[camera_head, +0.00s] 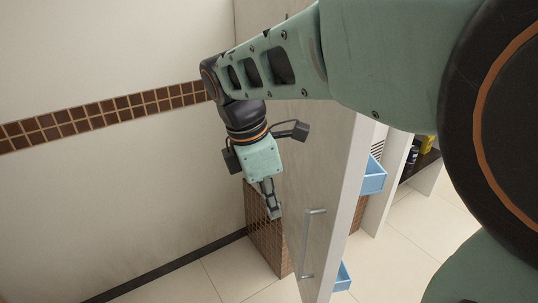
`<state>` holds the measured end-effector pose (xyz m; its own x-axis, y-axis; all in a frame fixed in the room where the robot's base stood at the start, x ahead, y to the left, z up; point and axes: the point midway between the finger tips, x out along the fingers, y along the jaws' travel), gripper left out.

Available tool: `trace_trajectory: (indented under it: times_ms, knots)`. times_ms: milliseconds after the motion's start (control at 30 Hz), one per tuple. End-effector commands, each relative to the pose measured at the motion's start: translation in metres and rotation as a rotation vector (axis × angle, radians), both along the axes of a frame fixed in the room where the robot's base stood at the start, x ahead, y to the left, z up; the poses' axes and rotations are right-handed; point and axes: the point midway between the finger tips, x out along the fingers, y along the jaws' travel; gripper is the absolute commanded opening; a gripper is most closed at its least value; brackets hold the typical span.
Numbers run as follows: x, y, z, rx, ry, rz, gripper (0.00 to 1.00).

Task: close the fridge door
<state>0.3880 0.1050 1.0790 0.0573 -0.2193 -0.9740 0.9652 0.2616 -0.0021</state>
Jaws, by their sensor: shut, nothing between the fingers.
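The fridge door (322,183) is a tall pale panel standing open, seen at a steep angle with its thick edge towards me. A metal bar handle (309,243) is on its face at the lower part. Light blue bins (373,178) show behind its edge, on the inner side. My gripper (273,212) hangs fingers down to the left of the handle, on the outer side of the door. It is shut and empty. I cannot tell whether it touches the door. My arm hides the upper part of the door.
A brown tiled block (262,232) stands behind my gripper. A beige wall with a brown tile band (85,118) fills the left. A dark shelf (421,165) with small items is at the right. Pale floor tiles (224,269) are clear in front.

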Motion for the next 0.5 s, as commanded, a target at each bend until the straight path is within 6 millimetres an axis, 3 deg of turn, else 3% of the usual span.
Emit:
trace_trajectory:
  times_ms: [267,500]
  knots:
    - [-0.001,0.003,-0.011,-0.018,-0.002,0.032,0.00]
    - [0.002,-0.008,-0.057,-0.017,0.000,0.032,0.00]
